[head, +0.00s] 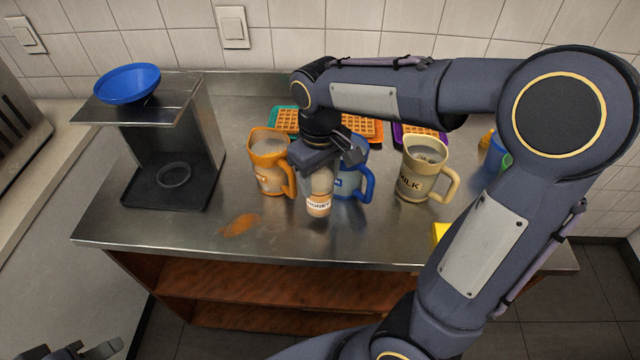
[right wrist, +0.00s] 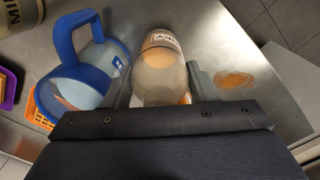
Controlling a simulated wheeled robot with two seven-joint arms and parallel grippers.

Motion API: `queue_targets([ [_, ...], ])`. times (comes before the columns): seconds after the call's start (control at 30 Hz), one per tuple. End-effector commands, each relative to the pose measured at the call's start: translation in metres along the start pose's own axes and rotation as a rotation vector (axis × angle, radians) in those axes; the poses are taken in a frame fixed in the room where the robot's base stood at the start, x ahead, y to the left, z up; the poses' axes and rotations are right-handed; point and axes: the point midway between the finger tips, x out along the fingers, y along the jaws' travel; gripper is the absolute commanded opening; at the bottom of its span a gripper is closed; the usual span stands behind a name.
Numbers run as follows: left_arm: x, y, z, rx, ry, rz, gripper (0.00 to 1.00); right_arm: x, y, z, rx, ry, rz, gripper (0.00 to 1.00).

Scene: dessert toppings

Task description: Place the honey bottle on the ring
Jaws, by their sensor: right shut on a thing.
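The honey bottle (head: 318,205) has a clear body and an orange-and-white HONEY label. My right gripper (head: 322,168) is shut on its upper part, between the orange mug and the blue-handled mug. In the right wrist view the bottle (right wrist: 162,75) sits between the two fingers (right wrist: 160,88). I cannot tell whether its base touches the counter. The dark ring (head: 174,174) lies on the black base of the metal stand at left, with nothing on it. My left gripper (head: 85,350) is at the bottom left edge, only partly in view.
An orange mug (head: 266,160), a blue-handled mug (head: 352,182) and a MILK mug (head: 420,172) stand close by. Waffles in trays (head: 365,128) lie behind. The metal stand (head: 205,125) carries a blue bowl (head: 127,82) on top. An orange-brown smear (head: 239,225) marks the front counter.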

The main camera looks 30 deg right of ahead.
Motion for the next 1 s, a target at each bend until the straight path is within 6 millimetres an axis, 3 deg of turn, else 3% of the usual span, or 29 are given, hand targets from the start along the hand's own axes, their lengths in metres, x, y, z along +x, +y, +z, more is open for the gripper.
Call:
queue_targets([
  [0.1,0.001,-0.001,0.001,0.000,0.000,0.000,0.36,0.020,0.000,0.001,0.001,-0.005,0.000,0.10],
  [0.2,0.002,-0.001,0.001,0.000,0.000,0.000,0.36,0.028,0.000,0.001,0.001,-0.002,0.000,0.10],
  [0.6,0.004,-0.002,0.002,0.000,0.000,0.000,0.36,0.033,0.000,0.001,0.000,-0.001,0.000,0.10],
  [0.63,0.004,-0.002,0.002,0.000,0.000,0.000,0.36,0.033,0.000,0.001,0.000,-0.002,0.000,0.54],
  [0.8,0.003,-0.002,0.002,0.000,0.000,0.000,0.36,0.032,0.000,0.001,0.000,-0.002,0.000,0.73],
  [1.0,0.003,-0.002,0.002,0.000,0.000,0.000,0.36,0.032,-0.001,0.001,0.000,-0.002,0.000,0.73],
])
